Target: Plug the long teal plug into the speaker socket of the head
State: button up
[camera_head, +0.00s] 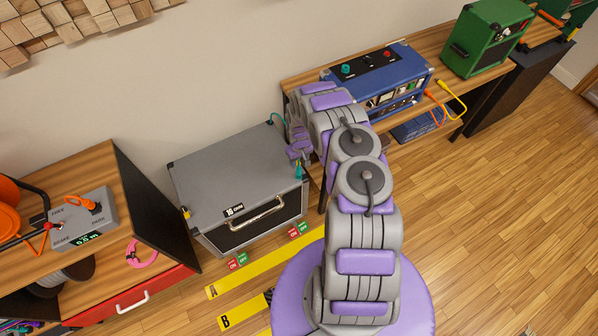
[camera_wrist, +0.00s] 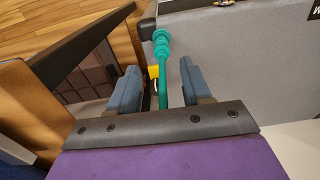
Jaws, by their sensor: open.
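A teal plug (camera_wrist: 161,45) with a teal cable shows between my gripper's two fingers (camera_wrist: 158,76) in the wrist view, by the cabinet's corner. The fingers stand apart, with a gap on both sides of the teal cable. In the head view the teal plug (camera_head: 298,171) shows just below my gripper (camera_head: 298,151), at the right side of the grey cabinet. The blue head (camera_head: 410,70) stands on the back table, partly hidden by my arm. A teal piece (camera_head: 348,69) sits on its top panel. I cannot make out which socket is the speaker socket.
The grey cabinet (camera_head: 215,165) stands on the floor against the wall. A green amp (camera_head: 487,38) is right of the head. Orange (camera_head: 436,101) and yellow (camera_head: 453,93) cables hang at the table's front edge. A desk (camera_head: 110,190) stands at left. The floor at right is clear.

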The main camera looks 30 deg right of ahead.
aim_at(299, 170)
jog(key=shift+f, duration=0.15)
jog(key=shift+a+f+b, duration=0.25)
jog(key=shift+f+b, duration=0.45)
jog(key=shift+f, duration=0.1)
jog(key=f+b, duration=0.3)
jog(key=f, duration=0.3)
jog(key=shift+d+f+b, duration=0.15)
jog(key=shift+d+b, duration=0.05)
jog(key=shift+b, duration=0.2)
jog(key=shift+a+f, duration=0.1)
jog(key=shift+f, duration=0.3)
jog(key=shift+c, duration=0.5)
grip_shut()
